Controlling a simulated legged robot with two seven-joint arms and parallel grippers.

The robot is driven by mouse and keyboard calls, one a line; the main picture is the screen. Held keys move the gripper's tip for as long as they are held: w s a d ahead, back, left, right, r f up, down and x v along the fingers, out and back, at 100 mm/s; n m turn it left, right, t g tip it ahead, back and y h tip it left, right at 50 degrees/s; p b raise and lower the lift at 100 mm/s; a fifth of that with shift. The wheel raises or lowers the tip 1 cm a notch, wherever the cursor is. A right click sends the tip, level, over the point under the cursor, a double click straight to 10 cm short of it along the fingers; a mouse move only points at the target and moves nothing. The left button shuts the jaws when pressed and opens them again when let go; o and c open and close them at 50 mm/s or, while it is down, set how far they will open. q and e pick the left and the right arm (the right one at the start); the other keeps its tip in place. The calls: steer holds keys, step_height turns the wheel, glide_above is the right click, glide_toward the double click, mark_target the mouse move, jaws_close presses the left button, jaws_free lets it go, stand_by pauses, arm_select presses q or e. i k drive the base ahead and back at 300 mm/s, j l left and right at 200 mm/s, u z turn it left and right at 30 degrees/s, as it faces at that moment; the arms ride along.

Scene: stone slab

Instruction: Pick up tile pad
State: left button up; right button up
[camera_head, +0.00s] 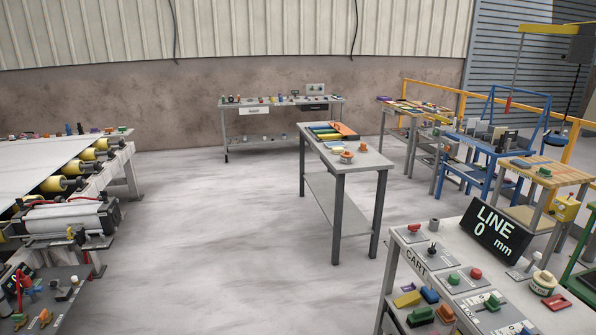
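I cannot tell for sure which object is the tile pad. The grey table (346,174) in the middle of the floor holds several flat coloured strips (325,132) and an orange flat piece (344,130) at its far end. Small orange-topped round items (346,157) sit nearer its front end. Another table (411,105) at the back right carries several flat coloured pieces, too small to make out. Neither of my grippers is in view.
A roller conveyor (62,165) stands at the left. A control cart (425,262) with a "LINE 0 mm" display (495,231) stands at the front right. A long bench (281,103) is by the back wall. The floor (220,240) between conveyor and tables is clear.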

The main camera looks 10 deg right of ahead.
mark_target(544, 173)
steer(key=i, duration=1.25)
steer(key=i+j+z, duration=0.1)
steer(key=i, duration=1.2)
steer(key=i+l+z, duration=0.15)
steer(key=i+z, duration=0.25)
steer(key=i, duration=0.15)
steer(key=i+z, duration=0.45)
steer(key=i+j+z, duration=0.25)
steer(key=i+z, duration=0.15)
steer(key=i, duration=0.2)
steer(key=i+j+z, duration=0.45)
steer(key=i+l+z, duration=0.4)
steer(key=i, duration=0.3)
steer(key=i+z, duration=0.4)
steer(key=i, duration=0.3)
steer(key=i+z, duration=0.4)
steer(key=i, duration=0.35)
steer(key=i+l+u, duration=0.1)
steer(key=i, duration=2.45)
steer(key=i+j+u, duration=0.25)
steer(key=i, duration=0.15)
steer(key=i+u, duration=0.2)
steer(key=i, duration=0.25)
